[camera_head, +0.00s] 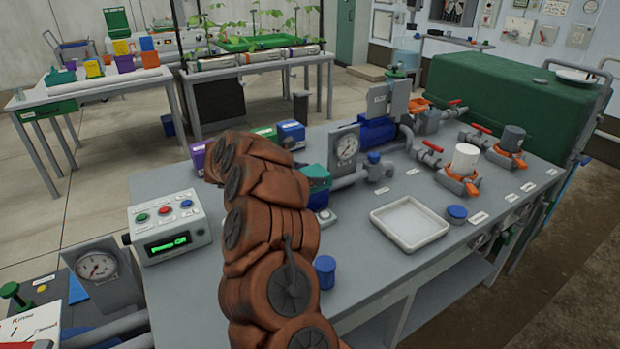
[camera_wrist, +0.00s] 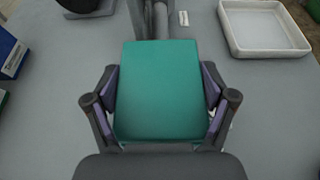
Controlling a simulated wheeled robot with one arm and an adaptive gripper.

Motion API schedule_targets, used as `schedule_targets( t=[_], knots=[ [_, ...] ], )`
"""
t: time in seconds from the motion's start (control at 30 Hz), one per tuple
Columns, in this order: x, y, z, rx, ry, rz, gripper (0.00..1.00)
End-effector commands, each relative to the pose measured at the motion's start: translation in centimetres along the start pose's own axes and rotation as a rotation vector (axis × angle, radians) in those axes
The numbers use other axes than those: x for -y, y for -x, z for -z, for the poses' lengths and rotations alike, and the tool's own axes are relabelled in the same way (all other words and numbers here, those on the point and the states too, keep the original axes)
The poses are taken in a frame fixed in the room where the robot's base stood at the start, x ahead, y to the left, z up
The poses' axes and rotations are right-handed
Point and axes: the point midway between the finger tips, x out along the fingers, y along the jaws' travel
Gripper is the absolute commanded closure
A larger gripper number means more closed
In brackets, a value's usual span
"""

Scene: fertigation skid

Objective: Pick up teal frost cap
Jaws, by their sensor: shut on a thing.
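The teal frost cap (camera_wrist: 158,90) fills the middle of the wrist view, a smooth block with a flat top. My gripper (camera_wrist: 160,98) is shut on it, with one finger against its left side and one against its right side. In the head view the teal cap (camera_head: 318,176) shows just right of my brown arm, which hides part of it and the gripper. A blue part shows right below the cap in the head view. I cannot tell whether the cap is lifted clear of what is under it.
A pressure gauge (camera_head: 346,147) and grey pipe stand close behind the cap. A white tray (camera_head: 409,224) lies to the right, with a blue round cap (camera_head: 457,213) beside it. A control box (camera_head: 168,226) stands at left. A blue cylinder (camera_head: 325,271) stands near the front edge.

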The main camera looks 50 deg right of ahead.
Motion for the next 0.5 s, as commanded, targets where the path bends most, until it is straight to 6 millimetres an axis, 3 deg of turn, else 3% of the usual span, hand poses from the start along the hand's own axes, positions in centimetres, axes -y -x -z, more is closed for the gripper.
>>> schedule_targets(
  t=[0.1,0.5],
  knots=[
    [0.07,-0.08,0.24,-0.004,0.002,0.002,0.53],
    [0.05,0.19,-0.32,-0.004,-0.001,0.002,0.53]
  ],
)
